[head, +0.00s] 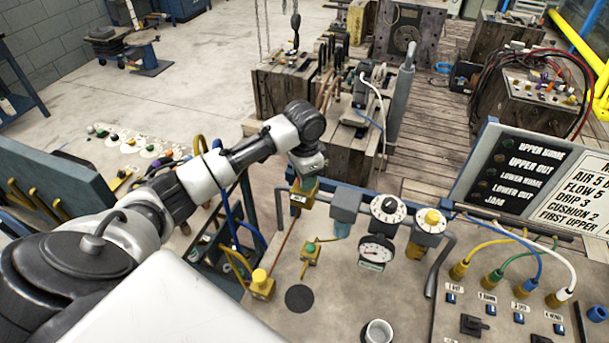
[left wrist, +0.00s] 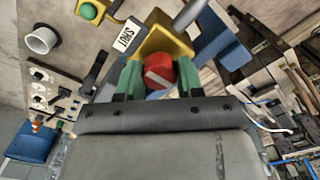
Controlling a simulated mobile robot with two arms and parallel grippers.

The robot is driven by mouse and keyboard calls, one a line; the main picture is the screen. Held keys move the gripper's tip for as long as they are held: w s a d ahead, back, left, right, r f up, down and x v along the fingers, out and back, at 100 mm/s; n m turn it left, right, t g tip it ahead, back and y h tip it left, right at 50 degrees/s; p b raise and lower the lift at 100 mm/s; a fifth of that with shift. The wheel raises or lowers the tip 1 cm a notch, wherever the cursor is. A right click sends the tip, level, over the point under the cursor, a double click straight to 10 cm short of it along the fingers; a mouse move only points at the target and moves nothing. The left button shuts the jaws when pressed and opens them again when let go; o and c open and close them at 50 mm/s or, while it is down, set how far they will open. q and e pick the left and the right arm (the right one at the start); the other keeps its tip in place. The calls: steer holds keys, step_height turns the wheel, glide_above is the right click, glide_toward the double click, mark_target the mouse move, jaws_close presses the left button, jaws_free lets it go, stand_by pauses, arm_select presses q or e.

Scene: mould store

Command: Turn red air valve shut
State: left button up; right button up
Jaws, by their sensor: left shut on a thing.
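The red air valve knob (left wrist: 160,68) shows in the left wrist view, round with a pale bar slanting across its face. It sits on a yellow valve body (left wrist: 165,38), beside a white label reading SHUT (left wrist: 125,38). The bar is tilted, not clearly in line with the label. My left gripper (left wrist: 159,79) has its green fingers shut on the knob, one on each side. In the head view my left gripper (head: 306,178) comes down over the valve body (head: 299,198) at the bench's back edge, hiding the knob. My right gripper is not in view.
Right of the valve stand dials, a gauge (head: 376,252) and a yellow knob (head: 432,217). Coloured hoses (head: 524,262) and a sign board (head: 540,170) are at right.

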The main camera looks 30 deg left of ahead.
arm_select(q)
steer(key=o, duration=0.9)
steer(key=shift+w+r+b, duration=0.1)
steer(key=shift+r+b, duration=0.2)
steer(key=shift+r, duration=0.25)
step_height(320, 180, up, 10)
steer(key=shift+f+b, duration=0.1)
steer(key=shift+b, duration=0.85)
